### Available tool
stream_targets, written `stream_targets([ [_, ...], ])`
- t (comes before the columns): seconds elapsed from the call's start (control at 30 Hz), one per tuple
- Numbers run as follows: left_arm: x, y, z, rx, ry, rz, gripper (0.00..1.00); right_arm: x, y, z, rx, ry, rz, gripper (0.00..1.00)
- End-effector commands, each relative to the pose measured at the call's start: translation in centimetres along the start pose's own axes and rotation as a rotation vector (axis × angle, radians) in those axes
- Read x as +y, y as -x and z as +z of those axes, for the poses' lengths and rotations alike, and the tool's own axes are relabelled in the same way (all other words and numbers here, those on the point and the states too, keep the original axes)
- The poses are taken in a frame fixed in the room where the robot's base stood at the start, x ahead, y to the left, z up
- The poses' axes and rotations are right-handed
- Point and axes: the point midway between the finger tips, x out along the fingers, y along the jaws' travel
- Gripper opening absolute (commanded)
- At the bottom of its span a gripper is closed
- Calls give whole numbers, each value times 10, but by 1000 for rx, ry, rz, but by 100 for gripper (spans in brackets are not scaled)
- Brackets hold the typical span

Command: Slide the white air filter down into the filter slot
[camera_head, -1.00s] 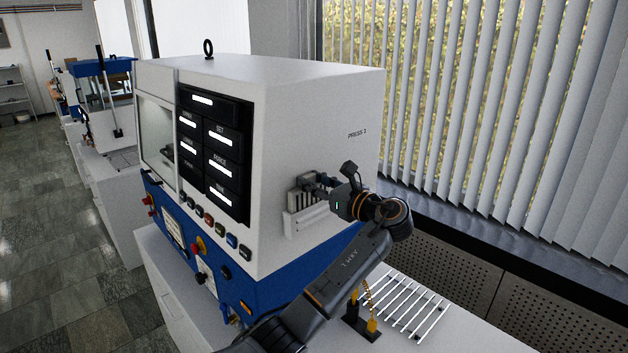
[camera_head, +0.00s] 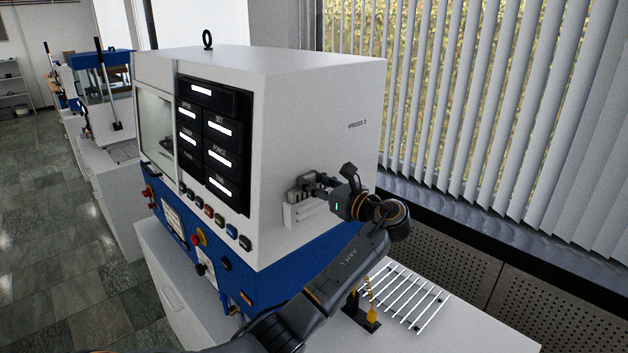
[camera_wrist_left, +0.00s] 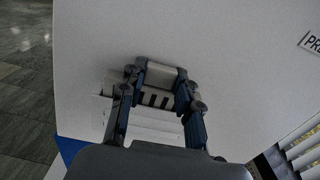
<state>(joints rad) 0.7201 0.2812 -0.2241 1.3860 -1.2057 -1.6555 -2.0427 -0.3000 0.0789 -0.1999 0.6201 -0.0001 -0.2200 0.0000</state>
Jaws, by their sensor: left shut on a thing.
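The white air filter (camera_head: 297,194), with dark slits, is upright at the side wall of the press. My left gripper (camera_head: 308,184) is shut on its upper part. The filter slot (camera_head: 306,214) is a white holder on that wall, directly below. The filter's lower part appears to be inside the holder; how deep it sits is hidden. In the left wrist view the filter (camera_wrist_left: 157,98) shows between the two fingers (camera_wrist_left: 160,88), with the holder (camera_wrist_left: 143,127) just below it. My right gripper is not in view.
The press (camera_head: 315,110) stands on a white bench (camera_head: 455,325). Window blinds (camera_head: 500,110) are behind on the right.

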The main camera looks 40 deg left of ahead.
Motion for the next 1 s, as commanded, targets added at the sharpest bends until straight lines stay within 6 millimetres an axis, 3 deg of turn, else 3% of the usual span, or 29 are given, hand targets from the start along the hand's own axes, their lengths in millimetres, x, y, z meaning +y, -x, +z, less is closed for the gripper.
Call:
stream_targets([
  [0.6,0,0,-15,0,0,0,1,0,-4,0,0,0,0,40],
  [0.63,0,0,-14,-1,1,0,39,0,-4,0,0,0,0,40],
  [0.73,0,0,-14,0,1,0,59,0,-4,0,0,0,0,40],
  [1.0,0,0,-15,0,0,0,59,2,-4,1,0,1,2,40],
])
